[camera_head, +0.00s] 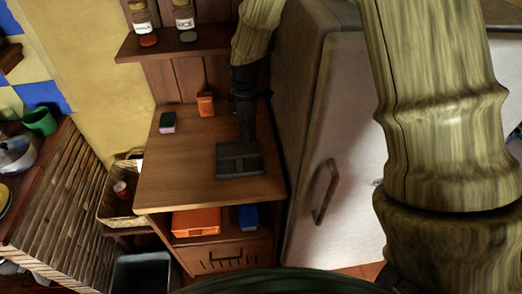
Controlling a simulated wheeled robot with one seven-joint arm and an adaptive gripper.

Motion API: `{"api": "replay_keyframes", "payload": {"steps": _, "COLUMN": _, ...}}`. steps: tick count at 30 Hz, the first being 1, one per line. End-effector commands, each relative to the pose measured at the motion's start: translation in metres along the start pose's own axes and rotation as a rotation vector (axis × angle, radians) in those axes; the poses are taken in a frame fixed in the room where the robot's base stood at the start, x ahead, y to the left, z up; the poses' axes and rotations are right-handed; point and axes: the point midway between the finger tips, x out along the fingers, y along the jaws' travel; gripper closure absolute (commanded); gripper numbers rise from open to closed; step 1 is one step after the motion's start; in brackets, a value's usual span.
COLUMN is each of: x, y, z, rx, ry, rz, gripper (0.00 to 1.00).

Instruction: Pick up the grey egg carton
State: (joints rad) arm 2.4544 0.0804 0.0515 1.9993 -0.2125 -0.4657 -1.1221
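The grey egg carton (240,168) is a dark, low rectangular block. It lies near the front right of the small wooden table's top (190,160). My gripper (246,136) is dark and points down at the carton's far edge from above. Its tips overlap the carton's back edge in the picture. I cannot tell whether they touch it or whether the fingers are open or shut. The carton appears to rest flat on the tabletop.
A green and pink sponge-like block (167,122) and an orange box (206,104) stand at the table's back. A white fridge (340,150) borders the right side. A shelf with jars (185,40) hangs above.

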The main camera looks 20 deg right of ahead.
Motion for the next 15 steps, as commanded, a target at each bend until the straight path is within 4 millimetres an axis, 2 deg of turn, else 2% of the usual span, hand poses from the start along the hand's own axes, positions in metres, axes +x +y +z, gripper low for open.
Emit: {"api": "replay_keyframes", "payload": {"steps": 15, "x": 0.048, "y": -0.001, "z": 0.006, "rx": 0.007, "ry": 0.000, "rz": -0.001, "gripper": 0.63}}
